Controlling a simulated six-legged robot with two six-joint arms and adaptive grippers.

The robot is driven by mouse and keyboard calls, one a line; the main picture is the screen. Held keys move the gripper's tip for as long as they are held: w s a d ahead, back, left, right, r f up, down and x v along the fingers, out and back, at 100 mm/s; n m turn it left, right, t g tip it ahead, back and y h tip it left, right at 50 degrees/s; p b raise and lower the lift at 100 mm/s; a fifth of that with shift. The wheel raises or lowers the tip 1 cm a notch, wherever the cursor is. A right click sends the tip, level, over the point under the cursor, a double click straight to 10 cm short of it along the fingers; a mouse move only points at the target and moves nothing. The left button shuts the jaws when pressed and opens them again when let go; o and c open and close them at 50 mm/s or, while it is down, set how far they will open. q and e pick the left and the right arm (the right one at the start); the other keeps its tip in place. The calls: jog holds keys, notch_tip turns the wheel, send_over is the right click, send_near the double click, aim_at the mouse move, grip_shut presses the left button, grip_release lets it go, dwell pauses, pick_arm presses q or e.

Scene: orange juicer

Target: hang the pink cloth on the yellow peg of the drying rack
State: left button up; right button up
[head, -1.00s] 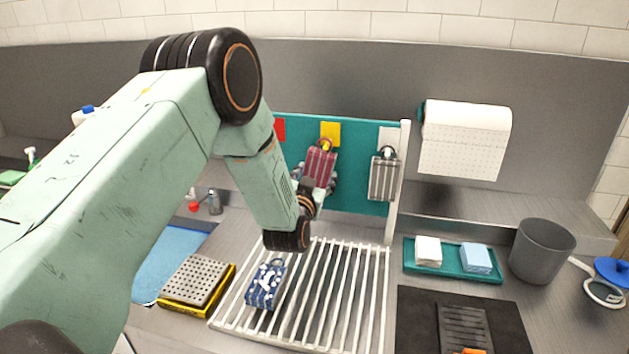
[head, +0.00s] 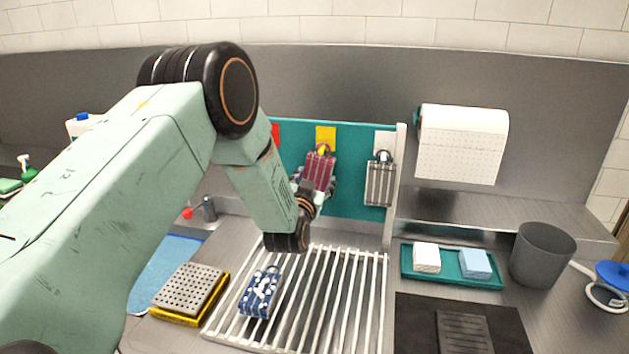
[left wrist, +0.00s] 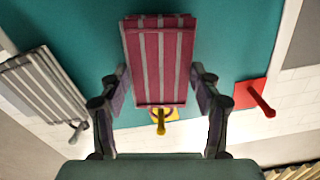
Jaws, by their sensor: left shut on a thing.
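The pink cloth (head: 319,171), dark pink with pale stripes, hangs in front of the teal board of the drying rack (head: 352,205). My left gripper (head: 316,186) is shut on it, with a finger on each side, as the left wrist view also shows (left wrist: 160,75). The cloth's dark loop is at the yellow peg (head: 323,150), below the yellow plate's top (head: 326,132). In the left wrist view the peg (left wrist: 161,124) shows at the loop end of the cloth (left wrist: 158,60). I cannot tell for sure whether the loop is around the peg. My right gripper is not in view.
A grey striped cloth (head: 380,183) hangs at the rack's right, and a red peg (left wrist: 261,100) is bare. A blue patterned cloth (head: 260,294) lies on the white slatted rack (head: 335,300). A paper roll (head: 460,145) is at the right.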

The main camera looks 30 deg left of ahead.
pick_arm(q)
jog(key=shift+s+r, duration=0.1)
jog(key=o, duration=0.7)
jog(key=shift+s, duration=0.15)
jog(key=o, duration=0.4)
jog(key=shift+w, duration=0.25)
jog(key=shift+s, duration=0.1)
